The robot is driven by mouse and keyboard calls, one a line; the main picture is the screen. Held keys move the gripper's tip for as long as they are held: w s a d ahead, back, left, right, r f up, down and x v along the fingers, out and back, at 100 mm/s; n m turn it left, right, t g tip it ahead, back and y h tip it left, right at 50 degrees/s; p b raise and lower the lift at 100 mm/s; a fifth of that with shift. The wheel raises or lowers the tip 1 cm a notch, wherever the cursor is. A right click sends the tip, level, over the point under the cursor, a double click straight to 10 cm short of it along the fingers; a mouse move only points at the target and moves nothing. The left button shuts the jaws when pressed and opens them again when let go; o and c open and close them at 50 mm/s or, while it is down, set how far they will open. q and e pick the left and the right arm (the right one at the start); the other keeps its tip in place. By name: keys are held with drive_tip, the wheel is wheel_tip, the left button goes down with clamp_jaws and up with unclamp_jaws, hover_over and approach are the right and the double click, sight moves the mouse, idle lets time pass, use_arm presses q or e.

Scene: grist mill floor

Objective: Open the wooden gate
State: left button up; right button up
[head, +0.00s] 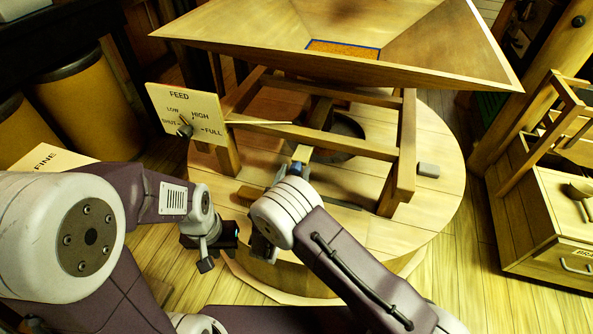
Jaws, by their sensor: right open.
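I cannot make out for certain which part is the wooden gate. A wooden hopper (240,32) stands above a wooden frame (350,143), with an orange-brown patch edged in blue at its bottom. A narrow wooden piece (302,153) shows under the frame, just beyond my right wrist. My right gripper (263,248) is low in front of the frame, partly hidden by its own wrist; it is open, and I see nothing held. My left gripper (206,263) points down to the left of it, over the round platform's near left edge. Its fingers are too unclear to judge.
A FEED dial board (187,117) with a pointer stands left of the frame. A FINE sign (48,158) is behind my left arm. The round wooden platform (435,205) carries a small grey block (429,170). A wooden cabinet (545,235) stands right; barrels (75,100) stand left.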

drive_tip(key=shift+x, duration=1.2)
clamp_jaws()
drive_tip(key=p+v, duration=0.2)
drive_tip(key=v, duration=0.8)
drive_tip(key=shift+s+a, duration=0.25)
unclamp_jaws()
